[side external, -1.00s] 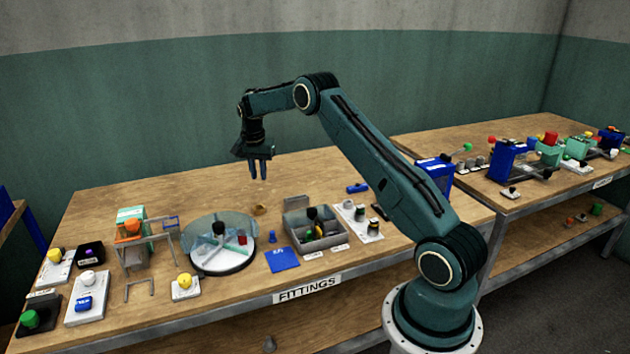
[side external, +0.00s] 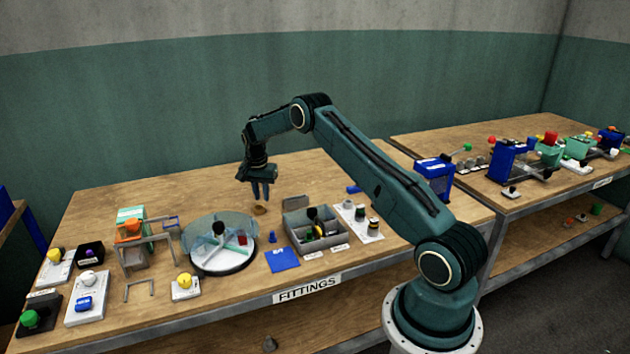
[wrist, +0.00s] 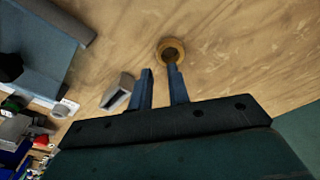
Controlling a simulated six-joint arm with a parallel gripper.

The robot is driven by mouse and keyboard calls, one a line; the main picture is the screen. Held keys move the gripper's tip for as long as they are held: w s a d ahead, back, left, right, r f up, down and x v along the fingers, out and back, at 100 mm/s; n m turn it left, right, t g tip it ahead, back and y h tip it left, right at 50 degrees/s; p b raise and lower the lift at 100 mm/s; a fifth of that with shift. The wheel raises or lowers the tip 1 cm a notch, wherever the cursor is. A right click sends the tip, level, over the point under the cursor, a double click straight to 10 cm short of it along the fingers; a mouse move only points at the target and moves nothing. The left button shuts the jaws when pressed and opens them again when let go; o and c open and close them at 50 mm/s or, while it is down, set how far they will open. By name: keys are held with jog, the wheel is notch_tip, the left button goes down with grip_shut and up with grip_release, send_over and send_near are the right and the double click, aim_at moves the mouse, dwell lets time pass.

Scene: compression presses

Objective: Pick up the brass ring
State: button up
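The brass ring (wrist: 171,49) lies flat on the wooden bench in the wrist view, just beyond my fingertips. In the side view the ring (side external: 260,210) is a small brass-coloured spot on the bench, left of the grey compartment tray. My gripper (side external: 260,198) points down above the ring in the side view. In the wrist view my gripper (wrist: 160,70) shows two blue fingers apart with bench between them. The right fingertip overlaps the near edge of the ring in the picture. The gripper is open and holds nothing.
A grey compartment tray (side external: 290,238) stands to the right of the ring. The bench behind the ring is clear.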

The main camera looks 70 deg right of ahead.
aim_at(263, 208)
jog(key=shift+w+d+f, duration=0.1)
jog(key=shift+d+f, duration=0.05)
jog(key=shift+f, duration=2.2)
grip_shut()
